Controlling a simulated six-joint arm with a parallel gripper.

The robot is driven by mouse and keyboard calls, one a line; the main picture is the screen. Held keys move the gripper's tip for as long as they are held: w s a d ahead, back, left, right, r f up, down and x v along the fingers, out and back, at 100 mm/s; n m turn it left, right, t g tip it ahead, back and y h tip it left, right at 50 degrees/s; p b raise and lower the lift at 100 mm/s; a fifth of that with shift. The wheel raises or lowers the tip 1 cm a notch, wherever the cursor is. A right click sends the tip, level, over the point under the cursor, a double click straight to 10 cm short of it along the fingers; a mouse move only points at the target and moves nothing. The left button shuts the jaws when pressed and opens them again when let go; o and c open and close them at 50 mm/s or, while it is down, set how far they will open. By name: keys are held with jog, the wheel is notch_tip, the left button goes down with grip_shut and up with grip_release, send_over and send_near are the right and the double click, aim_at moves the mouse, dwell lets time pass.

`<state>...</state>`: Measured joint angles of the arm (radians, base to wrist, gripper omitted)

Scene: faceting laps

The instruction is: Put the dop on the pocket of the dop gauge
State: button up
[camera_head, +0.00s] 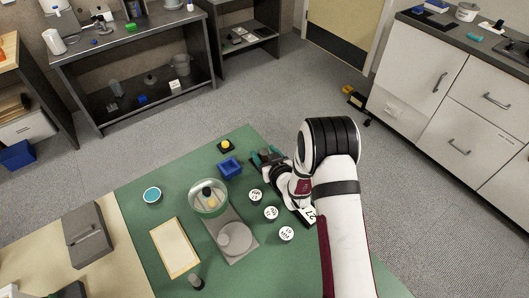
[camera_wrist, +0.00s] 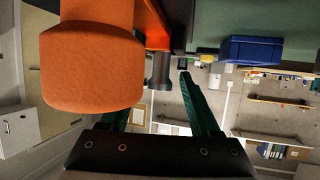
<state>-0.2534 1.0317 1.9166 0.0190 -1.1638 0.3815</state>
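My gripper (camera_head: 268,158) is low over the far right edge of the green mat, its dark green fingers partly hidden by my wrist in the head view. In the wrist view my gripper (camera_wrist: 165,95) has its fingers spread apart. A small grey metal cylinder (camera_wrist: 160,70), possibly the dop, shows between and beyond them; contact cannot be told. A large rounded orange piece (camera_wrist: 92,68) fills the upper left, hiding part of one finger. A dark long device with a numbered plate (camera_head: 308,214), perhaps the dop gauge, lies under my arm, mostly hidden. Its pocket cannot be made out.
A blue block (camera_head: 230,168) sits left of my gripper, also in the wrist view (camera_wrist: 252,50). A black-and-yellow piece (camera_head: 226,146) is behind it. Several white labelled discs (camera_head: 270,213), a clear bowl (camera_head: 209,208) and a beige tray (camera_head: 174,247) occupy the mat (camera_head: 135,215).

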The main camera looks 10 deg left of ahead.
jog(key=shift+r, duration=0.2)
jog(key=s+d+r+m+g+h, duration=0.3)
jog(key=s+d+r, duration=0.3)
jog(key=s+d, duration=0.3)
jog(key=s+d+r+m+g+h, duration=0.25)
jog(key=s+d+r+m, duration=0.2)
jog(key=s+d, duration=0.35)
jog(key=s+r+m+g, duration=0.2)
jog(key=s+r+g, duration=0.1)
jog(key=s, duration=0.8)
jog(key=s+a+r+m+g, duration=0.1)
jog(key=s+r+m+g, duration=0.1)
jog(key=s, duration=0.9)
notch_tip(320, 180, up, 3)
jog(key=shift+s+f+g+y, duration=0.15)
jog(key=shift+s+g+y, duration=0.2)
jog(key=shift+g, duration=0.3)
